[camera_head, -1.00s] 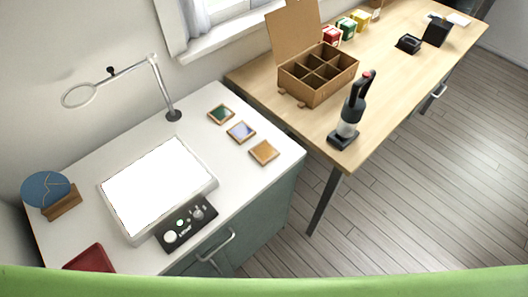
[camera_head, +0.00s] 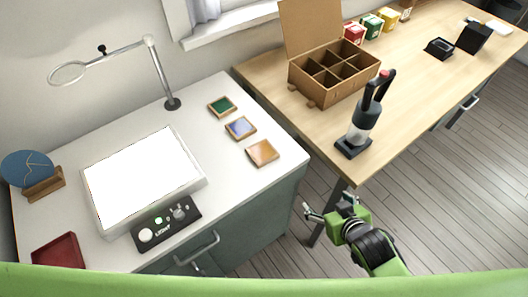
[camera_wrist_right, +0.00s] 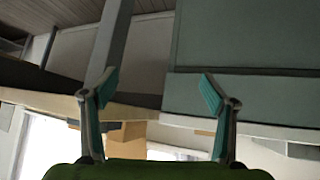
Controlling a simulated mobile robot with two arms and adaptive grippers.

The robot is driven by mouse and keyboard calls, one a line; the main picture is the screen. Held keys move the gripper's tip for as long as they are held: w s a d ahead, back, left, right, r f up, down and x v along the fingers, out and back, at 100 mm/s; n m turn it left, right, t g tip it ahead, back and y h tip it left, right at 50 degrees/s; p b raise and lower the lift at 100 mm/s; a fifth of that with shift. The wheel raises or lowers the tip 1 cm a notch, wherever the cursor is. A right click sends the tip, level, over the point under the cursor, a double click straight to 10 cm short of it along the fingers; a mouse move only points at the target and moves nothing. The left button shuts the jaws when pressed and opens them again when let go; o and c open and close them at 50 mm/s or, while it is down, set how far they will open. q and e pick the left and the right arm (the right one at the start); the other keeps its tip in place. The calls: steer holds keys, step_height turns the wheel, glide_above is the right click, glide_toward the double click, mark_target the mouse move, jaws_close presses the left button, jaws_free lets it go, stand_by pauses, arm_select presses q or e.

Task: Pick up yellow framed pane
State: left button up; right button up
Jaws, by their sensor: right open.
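The yellow framed pane (camera_head: 262,153) is an amber square in a wooden frame. It lies flat on the white cabinet top near its right edge, the nearest of three panes in a row. My right gripper (camera_head: 329,207) is open and empty in the head view. It is off the cabinet's right side, over the floor, to the right of and nearer than the pane. In the right wrist view its two fingers (camera_wrist_right: 154,92) are spread with nothing between them. My left gripper is not in view.
A blue pane (camera_head: 240,128) and a green pane (camera_head: 222,107) lie behind the yellow one. A light box (camera_head: 195,184) is to the left, with a magnifier lamp (camera_head: 172,104) behind it. The wooden table (camera_head: 410,110) holds a divided cardboard box (camera_head: 325,92) and a black tool (camera_head: 362,125).

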step_height(320, 180, up, 4)
steer(key=a, duration=0.1)
steer(key=n+t+y, duration=0.2)
steer(key=n+y, duration=0.4)
steer(key=y, duration=0.4)
glide_toward(264, 153)
steer(key=x, duration=0.3)
steer(key=shift+w+r, duration=0.15)
steer(key=shift+r, duration=0.05)
steer(key=shift+f+p+x, duration=0.2)
steer(key=shift+p+x, duration=0.55)
steer(key=shift+x, duration=2.3)
steer(key=c, duration=1.4)
